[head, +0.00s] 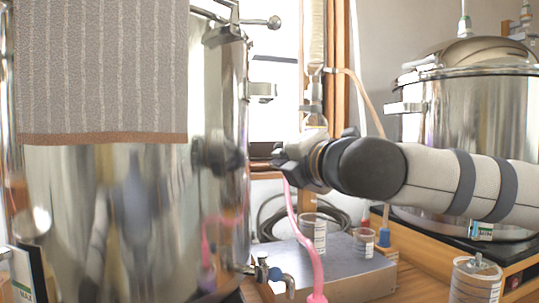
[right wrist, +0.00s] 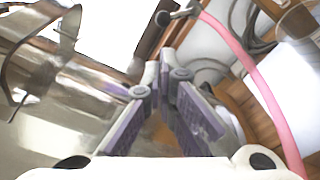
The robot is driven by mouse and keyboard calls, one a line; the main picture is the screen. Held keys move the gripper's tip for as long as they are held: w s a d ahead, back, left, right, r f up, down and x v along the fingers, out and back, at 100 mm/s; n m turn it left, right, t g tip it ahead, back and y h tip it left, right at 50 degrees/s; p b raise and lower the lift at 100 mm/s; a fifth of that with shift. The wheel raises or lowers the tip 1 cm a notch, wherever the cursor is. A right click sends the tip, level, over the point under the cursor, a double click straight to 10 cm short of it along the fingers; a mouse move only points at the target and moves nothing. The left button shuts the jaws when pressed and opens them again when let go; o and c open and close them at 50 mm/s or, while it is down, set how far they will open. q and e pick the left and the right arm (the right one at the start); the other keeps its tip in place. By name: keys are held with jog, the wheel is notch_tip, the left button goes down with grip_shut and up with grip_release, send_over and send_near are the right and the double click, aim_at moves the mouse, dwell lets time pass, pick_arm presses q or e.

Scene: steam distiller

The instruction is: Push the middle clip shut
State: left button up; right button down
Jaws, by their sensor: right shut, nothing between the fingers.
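A large steel pot (head: 215,110) fills the left of the head view. At its upper right rim a metal clip (head: 224,34) shows, with a ball-ended lever (head: 262,22) sticking out to the right. I cannot tell whether this is the middle clip. My right gripper (head: 281,161) is shut and empty beside the pot's right wall, well below that clip. In the right wrist view the fingers (right wrist: 163,75) come together at their tips in front of the pot wall (right wrist: 85,95). My left gripper is out of view.
A striped cloth (head: 100,70) hangs over the pot's front. A pink hose (head: 308,255) runs down just below my right gripper. A steel box (head: 335,268) with plastic beakers stands below. A second pot (head: 480,115) stands at the right.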

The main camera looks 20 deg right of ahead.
jog(key=w, duration=0.6)
jog(key=shift+w+a+p, duration=0.2)
jog(key=shift+a+p, duration=0.1)
jog(key=shift+p, duration=0.05)
jog(key=shift+d, duration=0.15)
